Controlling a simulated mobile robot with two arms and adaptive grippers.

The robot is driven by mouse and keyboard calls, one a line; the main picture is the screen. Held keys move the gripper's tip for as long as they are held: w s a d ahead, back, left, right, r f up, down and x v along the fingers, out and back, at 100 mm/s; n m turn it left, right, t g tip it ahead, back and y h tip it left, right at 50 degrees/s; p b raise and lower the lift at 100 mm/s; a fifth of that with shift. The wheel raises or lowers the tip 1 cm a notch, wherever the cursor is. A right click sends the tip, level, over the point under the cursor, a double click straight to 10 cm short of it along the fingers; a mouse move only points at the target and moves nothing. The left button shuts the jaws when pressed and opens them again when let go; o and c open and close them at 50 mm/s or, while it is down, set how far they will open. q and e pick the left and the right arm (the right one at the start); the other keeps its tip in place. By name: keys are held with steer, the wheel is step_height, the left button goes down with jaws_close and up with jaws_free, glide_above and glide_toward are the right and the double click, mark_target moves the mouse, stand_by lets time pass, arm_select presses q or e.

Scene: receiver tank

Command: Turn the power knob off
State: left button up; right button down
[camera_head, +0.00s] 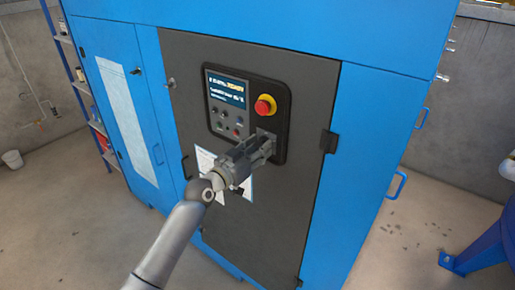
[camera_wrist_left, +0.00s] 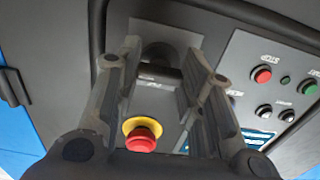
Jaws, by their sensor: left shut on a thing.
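The black power knob (camera_wrist_left: 158,52) is between the fingertips of my left gripper (camera_wrist_left: 163,62) in the left wrist view. My left gripper (camera_head: 266,143) is shut on it at the lower right of the control panel (camera_head: 284,98) in the head view. There the gripper hides the knob. How far the knob is turned cannot be made out. A red emergency stop button (camera_head: 263,106) on a yellow ring sits just above the gripper. It also shows between the fingers in the left wrist view (camera_wrist_left: 141,139). My right gripper is not in view.
A lit display (camera_head: 228,88) and several small buttons (camera_head: 238,120) are left of the emergency stop. Paper sheets (camera_head: 206,160) are on the dark door below. A blue stand (camera_head: 482,250) is at the right edge.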

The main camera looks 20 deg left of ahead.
arm_select(q)
steer(key=n+p, duration=0.3)
steer(key=n, duration=1.1)
steer(key=shift+r, duration=0.1)
steer(key=shift+n+p, duration=0.6)
steer(key=shift+n, duration=1.2)
steer(key=o, duration=1)
steer(key=shift+o, duration=0.2)
